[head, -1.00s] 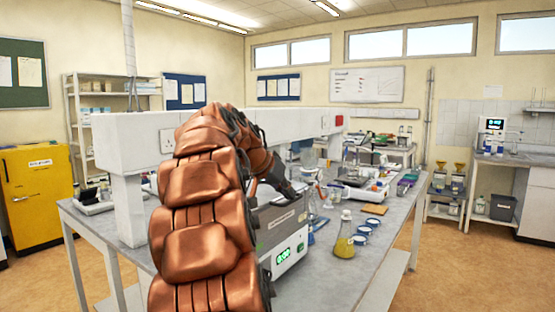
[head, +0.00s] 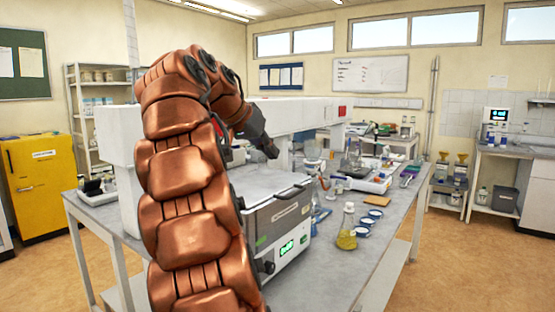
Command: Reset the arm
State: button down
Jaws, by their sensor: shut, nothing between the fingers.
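My copper-coloured arm rises at the left of centre in the head view and bends over at the top toward the bench. My gripper (head: 270,149) is at its far end, dark, pointing down and to the right. It is shut and empty, held above the grey box-shaped device (head: 285,217) with a green display. The gripper is small in the view, and its fingertips show little detail.
The lab bench (head: 345,275) holds a flask of yellow liquid (head: 347,228), several blue-rimmed dishes (head: 369,222) and a balance-like instrument (head: 362,178). A white overhead shelf (head: 300,113) runs behind the arm. A yellow cabinet (head: 42,180) stands left.

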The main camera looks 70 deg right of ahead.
jog(key=shift+w+a+r, duration=0.15)
jog(key=shift+a+r, duration=0.25)
jog(key=shift+a, duration=0.05)
jog(key=w+a+f+n+t+y+p, duration=0.2)
jog(key=w+a+f+n, duration=0.4)
jog(key=a, duration=0.6)
jog(key=w+a+f+n+t+y+p, duration=0.1)
jog(key=a+f+n+y+p, duration=0.3)
jog(key=a+f, duration=0.6)
jog(key=s+a+f+n+y, duration=0.1)
jog(key=s+a+f+n, duration=0.2)
jog(key=a, duration=0.5)
jog(key=s+a+f+n+g+y+p, duration=0.1)
jog(key=s+a+f+n, duration=0.2)
jog(key=s+a+f, duration=0.3)
jog(key=s+a+f+n+p, duration=0.1)
jog(key=s+a+f+n, duration=0.2)
jog(key=a, duration=0.8)
notch_tip(320, 180, down, 2)
jog(key=s, duration=0.3)
jog(key=shift+f+y, duration=0.25)
jog(key=shift+y, duration=0.15)
